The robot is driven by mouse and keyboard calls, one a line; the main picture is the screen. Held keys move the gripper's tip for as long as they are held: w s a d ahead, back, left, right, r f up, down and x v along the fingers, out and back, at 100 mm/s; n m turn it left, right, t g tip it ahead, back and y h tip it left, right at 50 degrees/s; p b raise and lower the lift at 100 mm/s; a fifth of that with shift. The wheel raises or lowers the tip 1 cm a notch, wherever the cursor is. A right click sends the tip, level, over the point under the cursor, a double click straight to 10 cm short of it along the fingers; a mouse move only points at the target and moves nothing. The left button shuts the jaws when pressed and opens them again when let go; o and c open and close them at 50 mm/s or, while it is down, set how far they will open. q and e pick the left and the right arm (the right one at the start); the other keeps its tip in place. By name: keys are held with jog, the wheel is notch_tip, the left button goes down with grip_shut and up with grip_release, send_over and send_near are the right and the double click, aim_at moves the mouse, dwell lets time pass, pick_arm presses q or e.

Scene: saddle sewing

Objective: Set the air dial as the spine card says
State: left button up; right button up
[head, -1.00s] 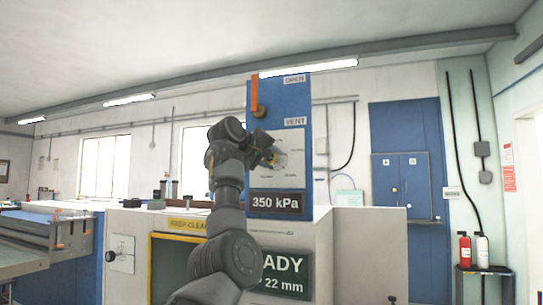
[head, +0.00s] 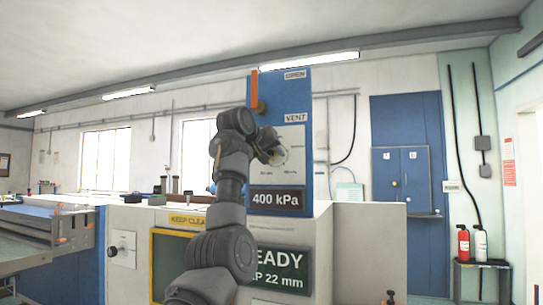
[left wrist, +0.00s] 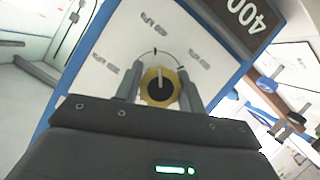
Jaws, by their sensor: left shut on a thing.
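My left gripper (left wrist: 160,86) is shut on the dial, one finger on each side. In the head view my left gripper (head: 276,155) is at the blue panel (head: 292,90) and partly hides the plate. The display (head: 276,199) below reads 400 kPa. My right gripper is not in view. I cannot make out a spine card.
A green READY screen (head: 282,271) is below. A blue cabinet (head: 402,178) and fire extinguishers (head: 463,243) stand at the right.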

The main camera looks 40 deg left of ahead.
pick_arm(q)
jog(key=shift+f, duration=0.15)
jog(key=o, duration=1)
jog(key=shift+b+v, duration=2.05)
jog(key=shift+v, duration=3.4)
jog(key=shift+a, duration=0.1)
